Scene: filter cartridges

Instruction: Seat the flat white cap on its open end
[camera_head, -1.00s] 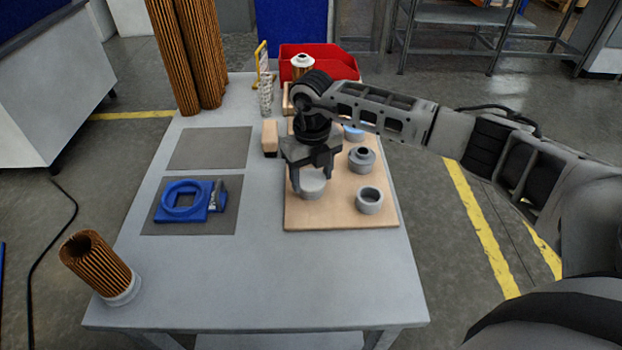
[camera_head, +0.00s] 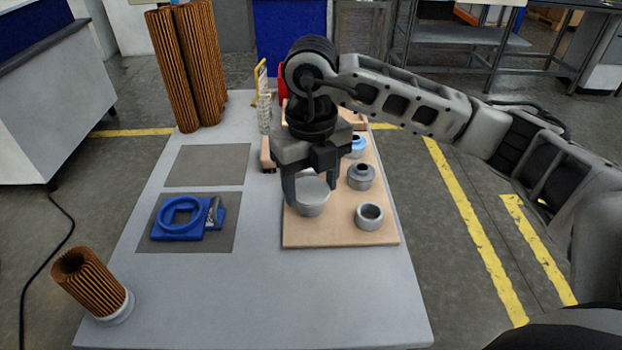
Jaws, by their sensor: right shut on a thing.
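A brown pleated filter cartridge (camera_head: 92,285) stands tilted at the table's front left corner. Its open end faces up and a white cap is on its lower end. My right gripper (camera_head: 311,198) is shut on a flat white cap (camera_head: 313,197), over the front left part of the wooden board (camera_head: 336,236). The fingers hide part of the cap, and I cannot tell whether it touches the board. My left gripper is not in view.
Grey ring (camera_head: 369,216) and stepped caps (camera_head: 361,176) stand on the board's right side. A blue fixture (camera_head: 184,218) sits on a dark mat (camera_head: 231,243). Tall pleated cartridges (camera_head: 187,70) stand at the back left. The table's front middle is clear.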

